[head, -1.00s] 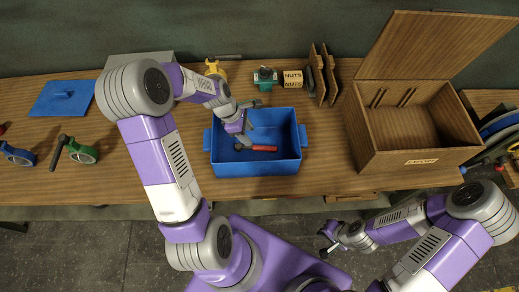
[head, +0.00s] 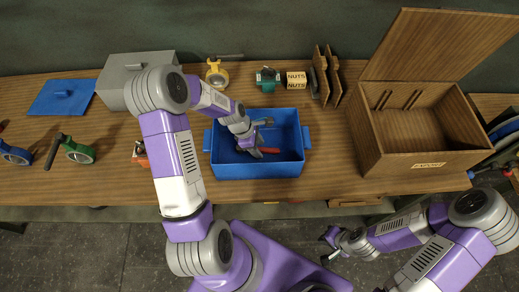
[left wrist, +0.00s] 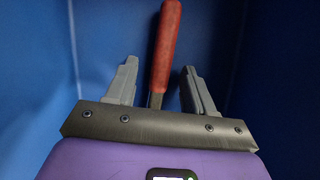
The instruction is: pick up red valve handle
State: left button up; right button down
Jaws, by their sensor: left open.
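The red valve handle (left wrist: 165,45) lies inside the blue bin (head: 304,160), its red grip and grey shank showing in the left wrist view. In the head view the handle (head: 270,150) is partly hidden by my left gripper (head: 258,148). My left gripper is open in the bin. In the left wrist view its two fingers (left wrist: 160,88) stand on either side of the handle, with a gap on both sides. My right gripper (head: 328,242) is empty and its fingers look apart, in front of the table's edge.
A wooden box (head: 420,152) with an open lid stands right of the bin. A grey box (head: 138,68), a blue lid (head: 62,96) and a green valve (head: 78,151) are on the left. Yellow (head: 216,76) and teal (head: 267,78) parts stand behind. The bin's walls surround my left gripper.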

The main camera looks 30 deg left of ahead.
pick_arm(q)
grip_shut()
dwell(0.3)
